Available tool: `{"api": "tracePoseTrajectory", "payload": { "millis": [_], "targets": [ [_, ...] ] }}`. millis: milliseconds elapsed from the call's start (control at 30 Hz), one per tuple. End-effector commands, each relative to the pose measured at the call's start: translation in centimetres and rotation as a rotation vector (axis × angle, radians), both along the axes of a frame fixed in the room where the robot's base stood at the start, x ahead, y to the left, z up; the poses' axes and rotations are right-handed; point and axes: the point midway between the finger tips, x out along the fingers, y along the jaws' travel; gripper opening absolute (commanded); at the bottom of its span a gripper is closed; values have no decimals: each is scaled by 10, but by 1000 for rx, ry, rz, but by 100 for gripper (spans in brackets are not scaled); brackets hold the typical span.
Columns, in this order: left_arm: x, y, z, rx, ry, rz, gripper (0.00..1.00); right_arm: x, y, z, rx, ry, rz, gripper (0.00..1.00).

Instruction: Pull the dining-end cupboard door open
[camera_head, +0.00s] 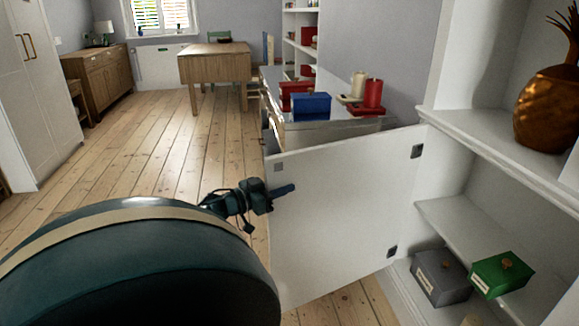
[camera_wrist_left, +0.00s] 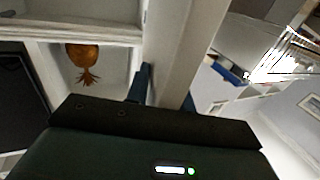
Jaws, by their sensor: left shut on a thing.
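The white cupboard door (camera_head: 345,205) stands swung well open in the head view, with its hinges on the right against the white shelf unit. My left gripper (camera_head: 272,193) is at the door's free left edge. One dark finger lies across the door's inner face, and the other is hidden behind the door. In the left wrist view the door (camera_wrist_left: 185,45) runs edge-on between the two dark fingers (camera_wrist_left: 165,90), so the gripper is shut on it. My right gripper is in neither view.
The open shelves (camera_head: 480,225) hold a grey box (camera_head: 440,275), a green box (camera_head: 502,273) and a pineapple ornament (camera_head: 548,108). Bare floorboards (camera_head: 150,160) lie clear to the left.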

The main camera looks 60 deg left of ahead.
Motion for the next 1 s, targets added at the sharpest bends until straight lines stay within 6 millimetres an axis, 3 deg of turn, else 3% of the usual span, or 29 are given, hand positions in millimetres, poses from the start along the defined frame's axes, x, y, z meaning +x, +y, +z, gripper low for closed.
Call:
{"api": "tracePoseTrajectory", "payload": {
  "millis": [133, 533, 567, 700, 1000],
  "targets": [
    [1, 11, 1, 4, 0, 15, 0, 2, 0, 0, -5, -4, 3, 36],
    [1, 12, 1, 3, 0, 14, 0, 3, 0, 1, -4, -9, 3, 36],
    [1, 12, 1, 3, 0, 14, 26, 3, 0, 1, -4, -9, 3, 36],
    [1, 11, 1, 2, 1, 11, 37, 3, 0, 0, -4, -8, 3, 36],
    [1, 10, 0, 1, 2, 6, 38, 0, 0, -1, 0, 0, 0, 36]
  ]
}}
